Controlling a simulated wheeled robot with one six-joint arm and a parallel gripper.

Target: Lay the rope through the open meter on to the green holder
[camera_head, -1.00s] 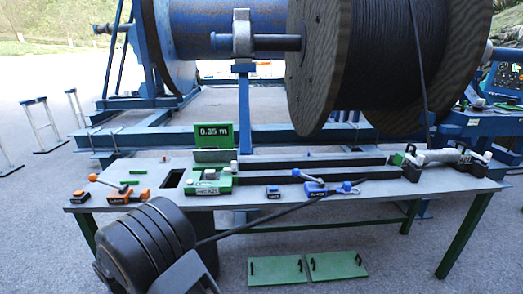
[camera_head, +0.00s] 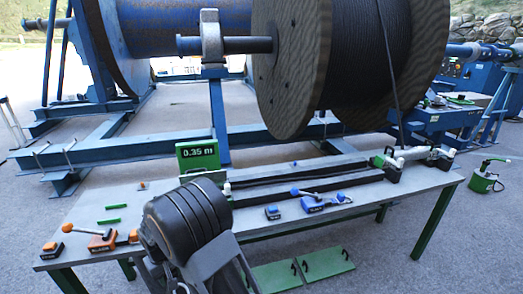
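The meter's green display (camera_head: 197,155), reading 0.35 m, stands on the workbench. The meter body below it is mostly hidden behind my black arm, so I cannot tell whether it is open. Two small green bars (camera_head: 112,221) lie on the left of the bench and may be the green holder. The dark rope (camera_head: 392,75) runs down from the big reel (camera_head: 300,70) to the bench's right end. My gripper is hidden behind my arm.
An orange clamp (camera_head: 103,241) with a lever sits at the bench's left front. Green-and-black fittings (camera_head: 385,165) with a grey cylinder stand at its right end. Green panels (camera_head: 328,264) lie on the floor below.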

